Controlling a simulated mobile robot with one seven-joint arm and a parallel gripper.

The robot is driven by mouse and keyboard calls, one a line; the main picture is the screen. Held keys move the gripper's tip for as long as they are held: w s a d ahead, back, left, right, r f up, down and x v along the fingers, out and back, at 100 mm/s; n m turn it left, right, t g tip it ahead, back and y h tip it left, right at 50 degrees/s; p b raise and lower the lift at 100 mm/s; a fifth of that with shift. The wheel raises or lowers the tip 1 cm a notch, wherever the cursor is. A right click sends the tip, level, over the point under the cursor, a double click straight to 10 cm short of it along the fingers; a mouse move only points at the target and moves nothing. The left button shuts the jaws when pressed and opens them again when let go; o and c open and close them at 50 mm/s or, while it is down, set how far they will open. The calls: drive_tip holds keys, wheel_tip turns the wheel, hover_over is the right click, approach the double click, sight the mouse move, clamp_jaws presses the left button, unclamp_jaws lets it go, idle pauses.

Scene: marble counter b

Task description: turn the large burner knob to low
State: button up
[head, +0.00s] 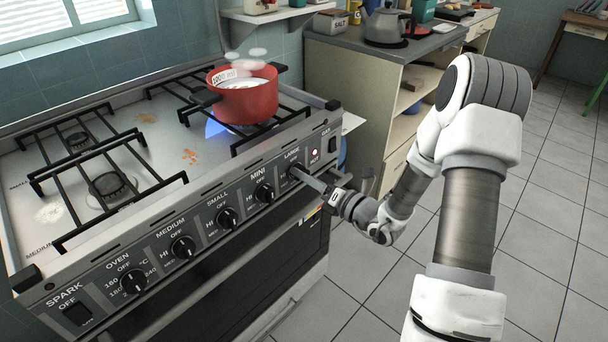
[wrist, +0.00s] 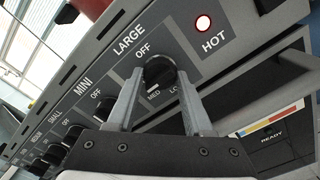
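The large burner knob (wrist: 160,72) is a round black knob under the LARGE label, with OFF above it and MED and LO below in the wrist view. In the head view it is mostly hidden by my gripper (head: 314,181). In the wrist view my gripper (wrist: 160,75) has one grey finger on each side of the knob, seemingly touching it. The knob's exact pointer direction is hard to tell. A blue flame (head: 214,129) burns under the red pot (head: 247,100), and the HOT light (wrist: 203,23) glows red.
The mini knob (head: 264,193) sits just left of the large knob, with several more knobs further along the panel. The oven door (head: 250,265) lies below. A wooden cabinet (head: 345,85) stands right of the stove. Tiled floor is clear in front.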

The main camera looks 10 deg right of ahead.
drive_tip(key=shift+c, duration=1.1)
drive_tip(key=n+b, duration=0.2)
drive_tip(key=n, duration=0.1)
drive_tip(key=shift+f, duration=0.2)
drive_tip(key=n, duration=0.1)
drive_tip(key=n+b, duration=0.1)
drive_tip(key=shift+r+n, duration=0.2)
drive_tip(key=shift+n, duration=0.1)
drive_tip(key=shift+b, duration=0.45)
drive_tip(key=shift+n+b, duration=0.5)
drive_tip(key=shift+n, duration=2.3)
